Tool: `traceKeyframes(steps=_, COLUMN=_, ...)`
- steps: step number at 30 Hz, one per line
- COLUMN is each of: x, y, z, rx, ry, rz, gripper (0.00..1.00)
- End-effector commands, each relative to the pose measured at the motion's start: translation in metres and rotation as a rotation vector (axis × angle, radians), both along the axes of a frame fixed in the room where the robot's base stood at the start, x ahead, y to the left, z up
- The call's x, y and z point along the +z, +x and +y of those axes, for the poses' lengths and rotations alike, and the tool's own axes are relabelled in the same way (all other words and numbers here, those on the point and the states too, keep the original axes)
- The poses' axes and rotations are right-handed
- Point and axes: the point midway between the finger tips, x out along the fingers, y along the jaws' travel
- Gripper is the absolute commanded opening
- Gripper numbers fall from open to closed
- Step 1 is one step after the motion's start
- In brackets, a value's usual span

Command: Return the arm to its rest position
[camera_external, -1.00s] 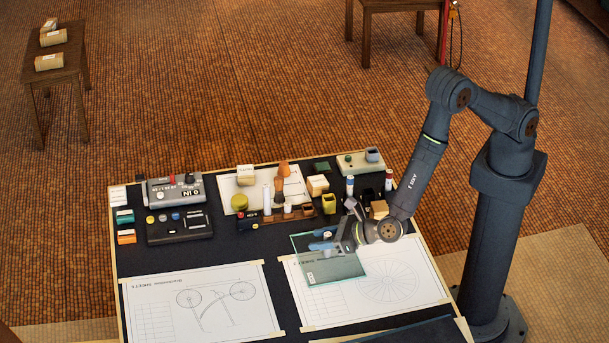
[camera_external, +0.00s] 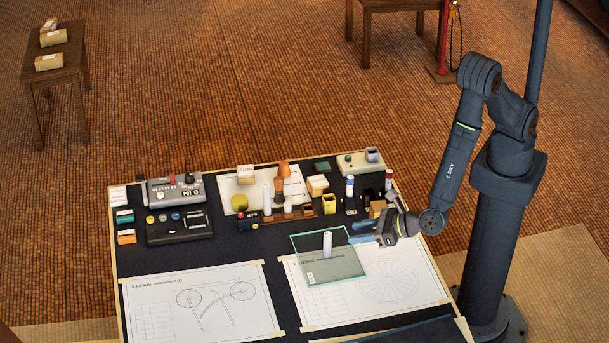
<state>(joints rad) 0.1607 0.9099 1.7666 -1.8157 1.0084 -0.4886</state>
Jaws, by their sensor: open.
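My gripper (camera_external: 362,232) is open and empty, at the right side of the drafting board (camera_external: 235,258). Its fingers point left, over or near the right edge of a clear glass plate (camera_external: 345,266). A small white cylinder (camera_external: 327,243) stands upright on the plate, to the left of the fingertips and apart from them. My arm is bent at its elbow and reaches down to the board from the right.
Behind the gripper stand a yellow cup (camera_external: 329,204), a wooden rack (camera_external: 290,214) and several small items. A grey control box (camera_external: 176,190) and a black box (camera_external: 179,225) are at the left. Drawing sheets (camera_external: 200,303) lie in front.

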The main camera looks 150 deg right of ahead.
Motion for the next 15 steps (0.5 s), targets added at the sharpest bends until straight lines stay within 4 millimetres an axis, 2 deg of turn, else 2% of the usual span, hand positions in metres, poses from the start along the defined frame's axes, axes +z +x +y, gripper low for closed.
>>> traceKeyframes(steps=6, x=0.0019, y=-0.0019, z=0.0046, rx=-0.001, ry=0.000, rz=0.000, gripper=0.40)
traceKeyframes(steps=15, x=-0.0003, y=-0.0003, z=-0.0006, rx=-0.002, ry=0.000, rz=0.001, gripper=0.40)
